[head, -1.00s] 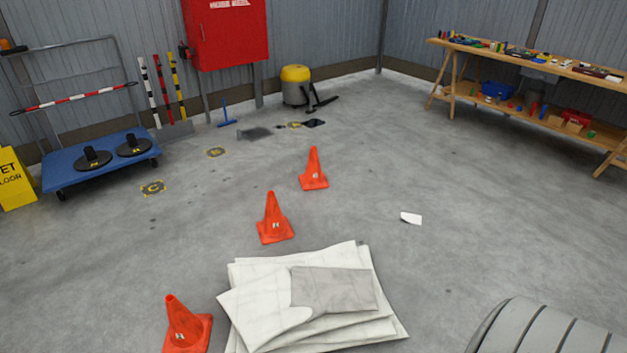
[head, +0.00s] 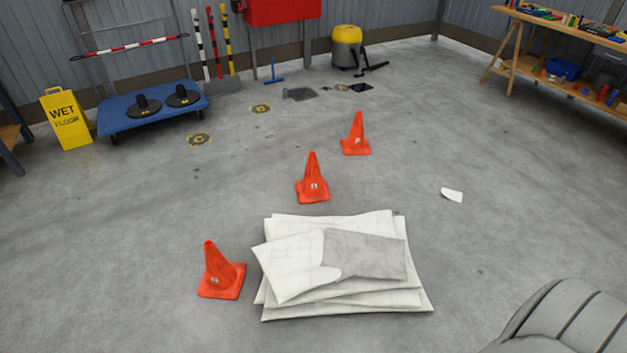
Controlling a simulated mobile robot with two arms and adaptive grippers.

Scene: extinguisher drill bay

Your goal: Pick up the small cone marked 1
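Three small orange cones stand upright on the concrete floor in the head view. The nearest cone (head: 220,272) is left of a stack of white sheets. The middle cone (head: 313,182) is just behind the stack. The farthest cone (head: 357,137) is behind and right of the middle one. Neither of my grippers is in view.
The stack of white sheets (head: 375,298) lies on the floor between me and the two farther cones. A blue platform cart (head: 150,112) and a yellow wet floor sign (head: 66,120) stand at the back left. A workbench (head: 545,78) is at the right. Open floor surrounds the cones.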

